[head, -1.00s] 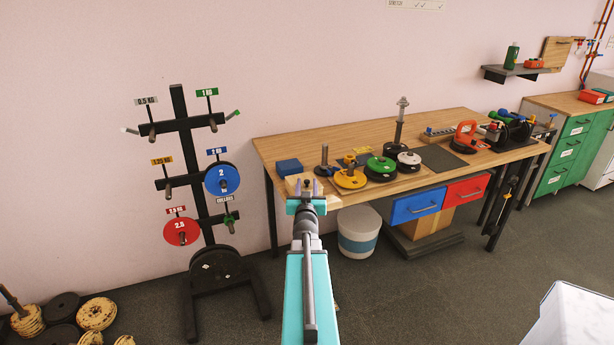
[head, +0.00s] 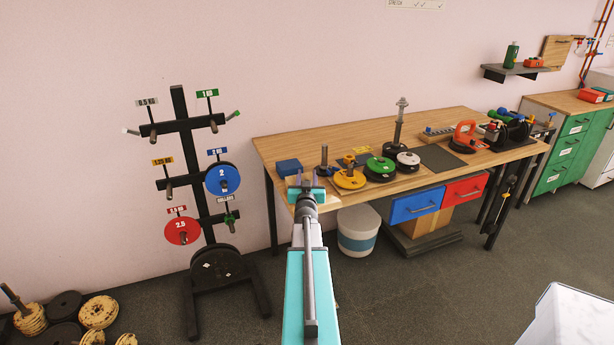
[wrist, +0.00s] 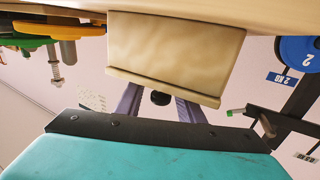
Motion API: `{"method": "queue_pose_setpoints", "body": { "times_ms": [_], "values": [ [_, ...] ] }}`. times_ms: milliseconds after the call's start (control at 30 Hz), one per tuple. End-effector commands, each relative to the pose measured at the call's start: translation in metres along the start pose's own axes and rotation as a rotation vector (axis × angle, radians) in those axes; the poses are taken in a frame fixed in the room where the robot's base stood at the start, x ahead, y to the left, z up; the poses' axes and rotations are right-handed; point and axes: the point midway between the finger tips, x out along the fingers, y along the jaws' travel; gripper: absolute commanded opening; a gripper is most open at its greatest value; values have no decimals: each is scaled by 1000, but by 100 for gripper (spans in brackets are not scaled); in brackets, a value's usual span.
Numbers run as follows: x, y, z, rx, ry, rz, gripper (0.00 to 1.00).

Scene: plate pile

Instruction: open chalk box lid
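The chalk box is a cream box (wrist: 178,45) standing on the table. The wrist view shows it upside down, with its lid (wrist: 165,86) low in the picture and a dark round knob (wrist: 160,98) on the lid. My gripper (wrist: 160,106) is open, with its two purple fingers apart on either side of the knob. I see no clear contact between fingers and knob. The lid looks shut on the box. In the head view, my gripper (head: 308,180) is at the table's front left corner and hides most of the box.
The wooden table (head: 280,147) holds a blue box (head: 289,167) behind my gripper and a yellow plate (head: 349,180) to its right. A weight rack (head: 183,150) stands left of the table. A white bucket (head: 358,232) is below.

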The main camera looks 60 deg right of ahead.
Motion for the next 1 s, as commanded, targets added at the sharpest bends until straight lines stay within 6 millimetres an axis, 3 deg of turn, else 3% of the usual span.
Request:
{"method": "queue_pose_setpoints", "body": {
  "times_ms": [300,533,1000],
  "values": [
    [1,0,0,0,0,0,35],
    [1,0,0,0,0,0,0],
    [0,1,-2,-5,-12,0,0]
  ]
}}
